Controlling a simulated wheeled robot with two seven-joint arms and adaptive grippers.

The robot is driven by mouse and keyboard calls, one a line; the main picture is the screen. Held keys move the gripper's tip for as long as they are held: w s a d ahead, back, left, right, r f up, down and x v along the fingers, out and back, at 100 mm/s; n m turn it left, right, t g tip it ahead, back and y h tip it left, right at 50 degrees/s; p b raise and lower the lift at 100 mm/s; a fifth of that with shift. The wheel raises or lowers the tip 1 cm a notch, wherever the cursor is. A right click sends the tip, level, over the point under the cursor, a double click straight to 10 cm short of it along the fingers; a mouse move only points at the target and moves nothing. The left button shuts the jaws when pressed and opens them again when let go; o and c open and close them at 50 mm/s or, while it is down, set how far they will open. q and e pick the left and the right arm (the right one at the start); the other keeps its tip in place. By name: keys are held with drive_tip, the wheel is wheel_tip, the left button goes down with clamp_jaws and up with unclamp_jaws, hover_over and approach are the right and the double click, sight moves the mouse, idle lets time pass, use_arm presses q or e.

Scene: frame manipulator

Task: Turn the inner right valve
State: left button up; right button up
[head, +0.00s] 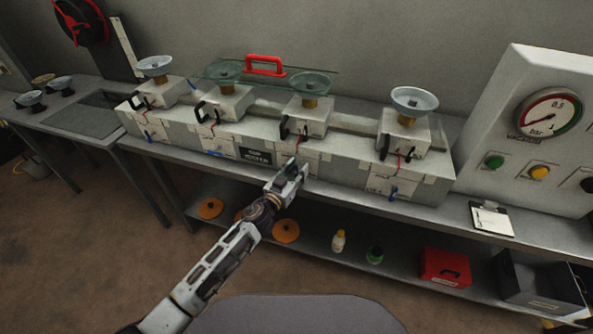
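A grey bench unit carries a row of valve blocks with round dish-like tops, and the inner right block (306,119) is third from the left. Its dish (311,83) looks greenish behind a clear panel, and a black lever (284,130) sits on the block's left front. My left gripper (297,165) is in front of the unit's front face, just below that block. Its fingers appear apart with nothing visible between them, and it hides part of the front there. I cannot tell whether it touches the unit. My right gripper is not in view.
The clear panel with a red handle (265,66) spans the two inner valves. The outer right valve (404,132) and a gauge panel (548,114) stand to the right. A clipboard (491,219) lies on the bench. The lower shelf holds orange discs, bottles and a red box (445,266).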

use_arm(q)
clamp_jaws()
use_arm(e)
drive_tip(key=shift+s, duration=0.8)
